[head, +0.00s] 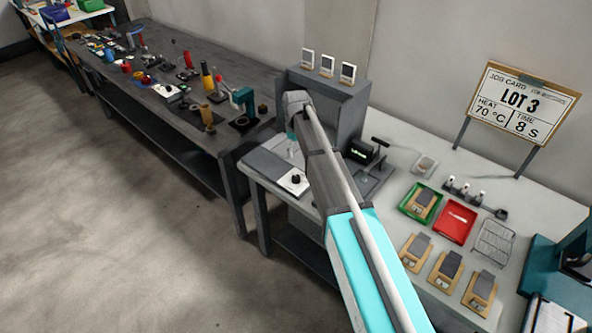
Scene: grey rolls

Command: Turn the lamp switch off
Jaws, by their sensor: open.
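No lamp switch can be made out with certainty. A white plate with a small dark knob (295,181) lies at the left front of the light workbench (400,180); I cannot tell whether it is the switch or what position it is in. A grey cabinet-like housing (346,108) stands at the bench's back left, partly behind my arm. My arm reaches up from the bottom over the bench, its far end in front of this housing. My gripper's fingers are not visible; the arm's end hides that spot.
A green tray (406,206), a red tray (445,236), a wire rack (480,250) and several wooden blocks fill the bench's right side. A cluttered dark bench (120,72) is at left. The floor (90,220) is clear.

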